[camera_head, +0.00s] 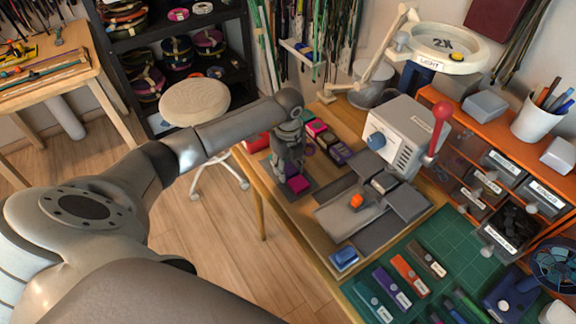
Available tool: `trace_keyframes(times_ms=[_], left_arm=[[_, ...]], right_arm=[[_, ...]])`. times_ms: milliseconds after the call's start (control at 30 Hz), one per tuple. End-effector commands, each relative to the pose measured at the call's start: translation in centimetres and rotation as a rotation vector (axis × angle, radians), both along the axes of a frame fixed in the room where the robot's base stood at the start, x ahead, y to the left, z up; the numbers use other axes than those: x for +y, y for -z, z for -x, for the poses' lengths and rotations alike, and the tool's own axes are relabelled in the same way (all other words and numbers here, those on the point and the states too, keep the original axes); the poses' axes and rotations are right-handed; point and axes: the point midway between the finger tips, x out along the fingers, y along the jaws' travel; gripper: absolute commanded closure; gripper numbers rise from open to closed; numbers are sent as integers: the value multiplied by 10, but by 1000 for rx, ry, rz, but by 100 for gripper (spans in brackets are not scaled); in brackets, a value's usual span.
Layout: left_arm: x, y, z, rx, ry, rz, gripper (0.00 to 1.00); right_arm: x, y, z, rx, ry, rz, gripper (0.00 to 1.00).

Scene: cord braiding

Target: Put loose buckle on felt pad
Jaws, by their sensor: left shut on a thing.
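My left gripper (291,166) points down at the left part of the workbench. It is shut on a small piece at its tips, most likely the magenta piece (298,184) just below the fingers. This piece may be the buckle; its shape is too small to be sure. Under it is a flat dark grey pad (306,191), which may be the felt pad. I cannot tell whether the piece touches the pad. The fingers hide part of both. My right gripper is not in view.
A grey machine (401,135) with a red-handled lever stands behind a grey fixture holding an orange piece (357,201). A blue block (344,258) lies at the front edge. Coloured labelled bars lie on a green mat (463,238). Pink and dark boxes (326,140) stand behind the gripper.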

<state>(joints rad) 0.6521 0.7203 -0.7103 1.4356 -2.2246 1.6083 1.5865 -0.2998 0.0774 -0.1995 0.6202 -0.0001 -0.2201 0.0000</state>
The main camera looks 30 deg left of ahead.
Motion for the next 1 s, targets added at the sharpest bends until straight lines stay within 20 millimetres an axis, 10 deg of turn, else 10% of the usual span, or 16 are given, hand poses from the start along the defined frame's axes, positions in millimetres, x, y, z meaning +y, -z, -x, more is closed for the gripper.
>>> trace_keyframes(times_ms=[233, 667, 1000], left_arm=[[0, 0, 0, 0, 0, 0, 35], [0, -10, -1, -2, 0, 0, 35], [0, -78, -2, -5, 0, 0, 35]], right_arm=[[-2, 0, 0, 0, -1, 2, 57], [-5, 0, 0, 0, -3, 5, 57], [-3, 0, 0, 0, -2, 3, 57]])
